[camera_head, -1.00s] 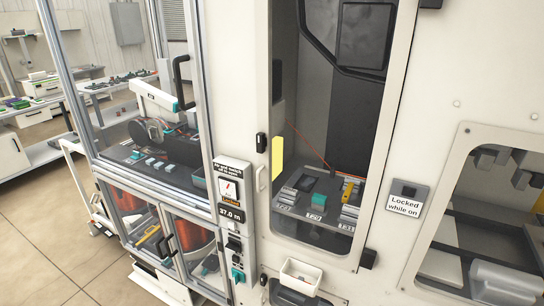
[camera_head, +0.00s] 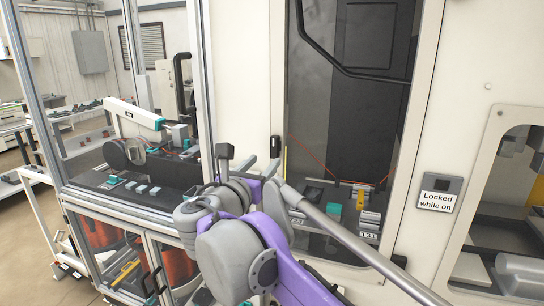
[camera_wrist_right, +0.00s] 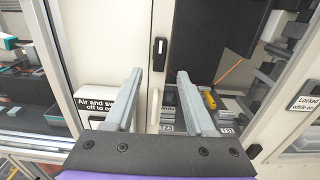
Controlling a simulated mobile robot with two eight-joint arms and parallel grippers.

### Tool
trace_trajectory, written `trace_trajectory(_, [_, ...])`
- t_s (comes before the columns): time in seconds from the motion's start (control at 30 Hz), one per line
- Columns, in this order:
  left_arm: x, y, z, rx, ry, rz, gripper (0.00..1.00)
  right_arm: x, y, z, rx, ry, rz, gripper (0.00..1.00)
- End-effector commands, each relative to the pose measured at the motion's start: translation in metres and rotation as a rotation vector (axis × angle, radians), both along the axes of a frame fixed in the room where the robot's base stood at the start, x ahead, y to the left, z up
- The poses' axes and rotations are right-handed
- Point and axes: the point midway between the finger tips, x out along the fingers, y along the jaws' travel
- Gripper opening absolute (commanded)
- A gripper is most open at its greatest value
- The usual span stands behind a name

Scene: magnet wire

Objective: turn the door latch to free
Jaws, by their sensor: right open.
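A small black latch (camera_wrist_right: 161,46) with a pale mark sits upright on the pale door frame in the right wrist view. It also shows in the head view (camera_head: 275,145), just beyond my fingers. My right gripper (camera_head: 248,158) is open and empty. In the right wrist view its two grey fingers (camera_wrist_right: 160,73) point toward the door frame, with the latch beyond and between their tips, apart from them. A pale door handle (camera_wrist_right: 154,106) stands below the latch, between the fingers. My left gripper is not in view.
The tall glass door (camera_head: 350,120) shows labelled blocks and an orange wire behind it. A "Locked while on" sign (camera_head: 437,200) is right of the door. A glass-walled cabinet (camera_head: 140,130) stands left. In the wrist view an "Air and" sign (camera_wrist_right: 97,104) is partly covered.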

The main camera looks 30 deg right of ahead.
Motion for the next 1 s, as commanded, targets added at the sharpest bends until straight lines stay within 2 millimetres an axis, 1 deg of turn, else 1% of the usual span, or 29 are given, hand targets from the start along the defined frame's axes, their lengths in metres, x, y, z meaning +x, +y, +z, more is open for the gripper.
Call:
trace_trajectory(0.03, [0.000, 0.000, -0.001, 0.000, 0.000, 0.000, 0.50, 0.007, -0.010, -0.001, -0.001, -0.001, -0.005, 0.55])
trace_trajectory(0.1, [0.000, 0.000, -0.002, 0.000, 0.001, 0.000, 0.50, 0.016, -0.020, -0.001, 0.000, 0.000, -0.005, 0.55])
trace_trajectory(0.3, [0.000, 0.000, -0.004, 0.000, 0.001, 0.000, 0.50, 0.035, -0.042, -0.001, 0.001, -0.001, -0.003, 0.55])
trace_trajectory(0.47, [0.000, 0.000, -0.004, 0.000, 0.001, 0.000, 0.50, 0.041, -0.050, -0.001, 0.002, -0.001, -0.001, 0.55])
trace_trajectory(0.73, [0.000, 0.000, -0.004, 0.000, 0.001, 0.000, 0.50, 0.043, -0.051, -0.001, 0.003, -0.001, 0.000, 0.55])
trace_trajectory(0.77, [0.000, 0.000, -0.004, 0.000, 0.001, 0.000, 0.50, 0.042, -0.051, -0.001, 0.003, -0.001, 0.000, 0.53])
trace_trajectory(0.8, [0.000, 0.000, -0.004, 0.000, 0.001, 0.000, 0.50, 0.042, -0.051, -0.001, 0.003, -0.001, 0.000, 0.46])
trace_trajectory(0.97, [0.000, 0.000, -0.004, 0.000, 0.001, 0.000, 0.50, 0.042, -0.050, -0.001, 0.003, -0.001, 0.000, 0.17])
trace_trajectory(1.0, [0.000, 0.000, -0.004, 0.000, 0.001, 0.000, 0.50, 0.042, -0.050, -0.001, 0.003, -0.001, 0.000, 0.10])
